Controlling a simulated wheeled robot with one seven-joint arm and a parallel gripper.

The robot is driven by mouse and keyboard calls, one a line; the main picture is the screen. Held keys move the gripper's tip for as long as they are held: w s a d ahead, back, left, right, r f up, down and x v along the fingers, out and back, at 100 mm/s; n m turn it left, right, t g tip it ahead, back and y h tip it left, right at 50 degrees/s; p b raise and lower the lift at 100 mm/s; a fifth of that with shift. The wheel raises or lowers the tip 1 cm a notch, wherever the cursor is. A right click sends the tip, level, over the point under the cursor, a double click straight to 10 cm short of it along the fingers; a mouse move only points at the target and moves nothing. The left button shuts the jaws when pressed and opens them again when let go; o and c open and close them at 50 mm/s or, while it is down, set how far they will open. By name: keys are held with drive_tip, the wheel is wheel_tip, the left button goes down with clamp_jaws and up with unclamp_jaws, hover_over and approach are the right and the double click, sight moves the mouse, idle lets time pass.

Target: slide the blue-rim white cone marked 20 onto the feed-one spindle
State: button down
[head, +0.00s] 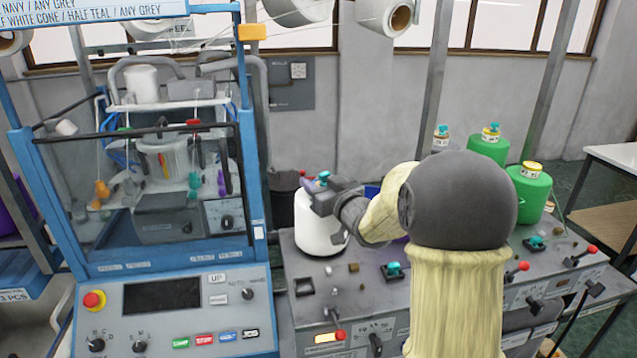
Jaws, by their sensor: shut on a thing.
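A white cone (319,230) stands upright at the left end of the grey machine top. Its rim color and number are hidden or too small to read. My gripper (323,196) is at the cone's top, shut on it, with the arm coming in from the right. A small teal piece (323,177) shows just above the gripper. I cannot tell whether it belongs to a spindle or to the cone. The cone's base looks at or very close to the machine top; whether it touches is unclear. No bare feed-one spindle can be made out.
Teal fittings (394,271) and (535,243) sit on the grey machine top (350,290). Several green cones (531,192) stand behind and right. Red-knobbed levers (518,268) line the front. A blue-framed knitting machine (165,255) stands left. A dark bin (280,205) is behind the cone.

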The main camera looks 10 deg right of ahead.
drive_tip(key=c, duration=0.7)
unclamp_jaws()
drive_tip(key=shift+o, duration=0.2)
drive_tip(key=shift+f, duration=0.1)
drive_tip(key=shift+s, duration=0.1)
drive_tip(key=b+v, duration=0.4)
drive_tip(key=v, duration=1.3)
drive_tip(key=shift+s+b, duration=0.15)
drive_tip(key=shift+b, duration=0.2)
